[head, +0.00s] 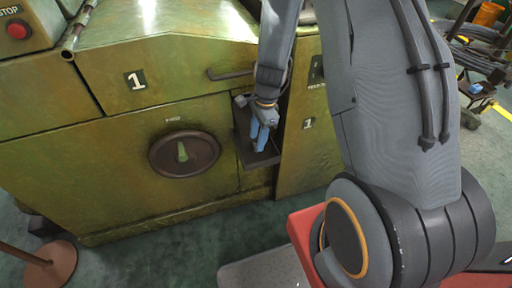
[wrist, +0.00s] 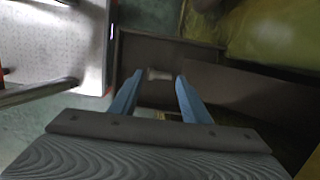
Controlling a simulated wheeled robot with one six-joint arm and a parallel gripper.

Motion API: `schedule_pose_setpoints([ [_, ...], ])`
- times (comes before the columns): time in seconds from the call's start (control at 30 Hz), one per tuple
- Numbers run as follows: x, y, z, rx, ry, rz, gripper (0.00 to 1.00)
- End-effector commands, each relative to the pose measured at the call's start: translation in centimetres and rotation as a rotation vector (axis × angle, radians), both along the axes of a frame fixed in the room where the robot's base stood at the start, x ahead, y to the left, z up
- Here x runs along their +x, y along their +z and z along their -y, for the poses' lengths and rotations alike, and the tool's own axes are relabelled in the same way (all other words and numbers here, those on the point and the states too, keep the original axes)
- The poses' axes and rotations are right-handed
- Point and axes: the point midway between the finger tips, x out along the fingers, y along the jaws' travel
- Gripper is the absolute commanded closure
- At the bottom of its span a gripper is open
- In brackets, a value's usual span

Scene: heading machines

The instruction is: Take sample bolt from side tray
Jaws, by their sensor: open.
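The side tray (head: 247,155) is a dark shallow tray on the front of the green machine, between the round dial and the right panel. In the wrist view the tray (wrist: 150,42) lies beneath my gripper. The sample bolt (wrist: 158,74) is a small grey piece lying in the tray, seen between the fingertips. My gripper (head: 258,148) points down over the tray. In the wrist view my gripper (wrist: 157,78) has its two blue fingers apart, one on each side of the bolt. I cannot tell how high the fingertips are above it. The bolt is hidden in the head view.
The green machine (head: 110,170) with a handle (head: 230,74) and a dial (head: 184,153) stands around the tray. A red stop button (head: 17,29) is at upper left. A post base (head: 48,264) stands on the floor at lower left.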

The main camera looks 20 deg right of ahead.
Motion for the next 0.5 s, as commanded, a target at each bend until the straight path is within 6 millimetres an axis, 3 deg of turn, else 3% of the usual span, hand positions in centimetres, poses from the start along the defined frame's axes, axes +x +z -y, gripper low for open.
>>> schedule_pose_setpoints([
  [0.17,0.0,-1.9,-0.2,0.000,-0.002,0.000,0.57],
  [0.43,0.0,-2.1,-0.2,0.000,-0.003,0.001,0.57],
  [0.5,0.0,-2.1,-0.2,0.000,-0.003,0.001,0.69],
])
